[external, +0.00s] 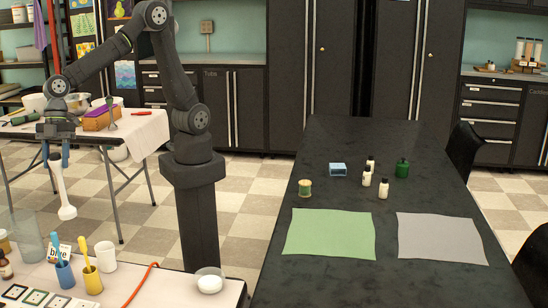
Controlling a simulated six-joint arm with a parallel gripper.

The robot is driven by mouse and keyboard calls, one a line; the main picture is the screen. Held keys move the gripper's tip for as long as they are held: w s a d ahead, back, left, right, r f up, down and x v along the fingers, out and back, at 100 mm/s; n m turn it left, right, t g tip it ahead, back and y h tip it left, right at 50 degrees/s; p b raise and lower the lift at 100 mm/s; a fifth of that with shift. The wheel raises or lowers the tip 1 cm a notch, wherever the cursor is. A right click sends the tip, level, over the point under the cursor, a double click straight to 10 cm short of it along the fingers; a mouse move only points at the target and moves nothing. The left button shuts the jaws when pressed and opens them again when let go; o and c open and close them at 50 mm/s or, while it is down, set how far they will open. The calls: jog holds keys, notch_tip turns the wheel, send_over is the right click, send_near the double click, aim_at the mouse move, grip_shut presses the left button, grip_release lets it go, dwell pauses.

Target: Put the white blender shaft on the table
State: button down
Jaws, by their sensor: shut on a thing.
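The white blender shaft (62,190) hangs nearly upright in the air at the left of the external view, its wide end down. My gripper (55,157) is shut on its upper end, with one blue finger on each side. The shaft is above the white worktop (150,283) in the picture, but how high I cannot tell. A long black table (330,180) is on the right, well away from my gripper.
On the black table lie a green sheet (330,234) and a grey sheet (440,238). Blue (65,274) and yellow (92,280) cups stand on the worktop.

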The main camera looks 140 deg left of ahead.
jog(key=shift+s, duration=0.2)
jog(key=shift+w+f, duration=0.25)
jog(key=w+f, duration=1)
jog(key=w, duration=0.1)
jog(key=shift+f, duration=0.2)
jog(key=shift+f, duration=0.2)
jog(key=c, duration=0.7)
grip_release()
